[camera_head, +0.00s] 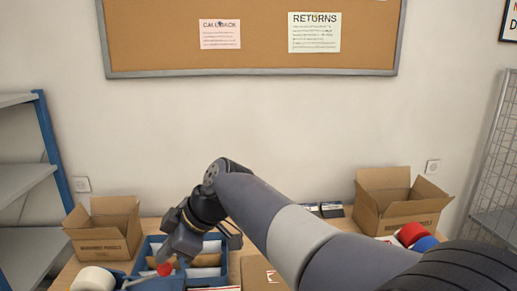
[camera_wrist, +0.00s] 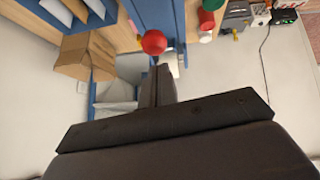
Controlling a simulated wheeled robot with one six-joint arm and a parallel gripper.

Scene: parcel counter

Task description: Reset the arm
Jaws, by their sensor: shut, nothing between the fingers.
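My arm reaches in from the lower right in the head view and bends down at the wrist. My gripper (camera_head: 172,258) hangs at the left part of the counter, over or near a blue tray (camera_head: 222,278). In the wrist view its two fingers (camera_wrist: 158,70) are together with no gap, and nothing is held. A red ball-shaped piece (camera_head: 165,269) shows close by the fingertips; it also shows in the wrist view (camera_wrist: 154,42), just beyond them. I cannot tell whether they touch. The gripper and wrist hide part of the tray.
An open cardboard box (camera_head: 104,232) stands left of the tray, another (camera_head: 398,204) at the back right. A white roll (camera_head: 93,279) is at front left. Red (camera_head: 411,233) and blue (camera_head: 426,244) round items lie by the right box. Shelves (camera_head: 22,185) stand left.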

